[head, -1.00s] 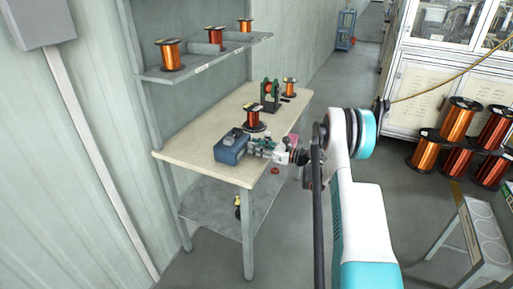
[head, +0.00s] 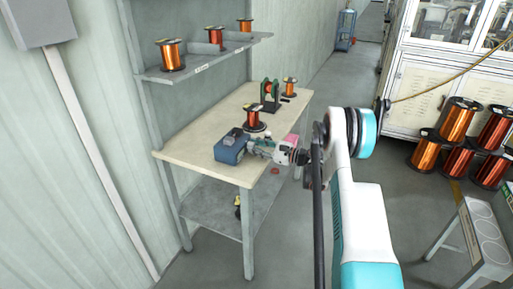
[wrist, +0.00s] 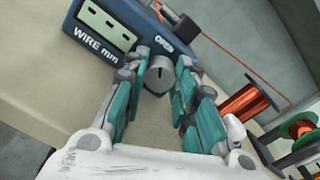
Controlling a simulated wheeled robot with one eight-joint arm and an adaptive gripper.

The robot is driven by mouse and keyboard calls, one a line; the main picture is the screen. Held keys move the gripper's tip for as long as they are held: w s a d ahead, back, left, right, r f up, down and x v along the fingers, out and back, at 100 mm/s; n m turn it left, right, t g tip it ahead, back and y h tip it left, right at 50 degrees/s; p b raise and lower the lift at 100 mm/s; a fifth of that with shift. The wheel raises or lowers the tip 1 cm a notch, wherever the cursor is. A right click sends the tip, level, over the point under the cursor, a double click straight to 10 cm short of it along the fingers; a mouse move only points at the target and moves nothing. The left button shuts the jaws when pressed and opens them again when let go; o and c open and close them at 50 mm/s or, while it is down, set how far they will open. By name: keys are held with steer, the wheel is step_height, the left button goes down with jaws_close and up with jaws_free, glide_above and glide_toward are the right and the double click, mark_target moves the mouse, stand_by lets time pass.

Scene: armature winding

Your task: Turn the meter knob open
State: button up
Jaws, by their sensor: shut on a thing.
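The meter is a blue box (head: 231,147) on the workbench, near its front left edge. In the wrist view the meter (wrist: 100,45) shows "WIRE mm" beside a pale panel with dark slots, and "OPEN" above the knob. The silver knob (wrist: 159,74) has a dark line on its face. My gripper (wrist: 160,70) is shut on the knob, with a teal-padded finger on each side of it. In the head view my gripper (head: 262,148) reaches the meter's right side.
A copper wire spool (head: 254,122) stands on the workbench (head: 195,150) behind my gripper. A green winding stand (head: 271,92) and another spool (head: 290,87) are farther back. A shelf (head: 200,68) with several spools hangs above. Spools (head: 460,120) stand on the right.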

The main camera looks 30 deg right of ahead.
steer(key=shift+n, duration=0.5)
steer(key=o, duration=1.1)
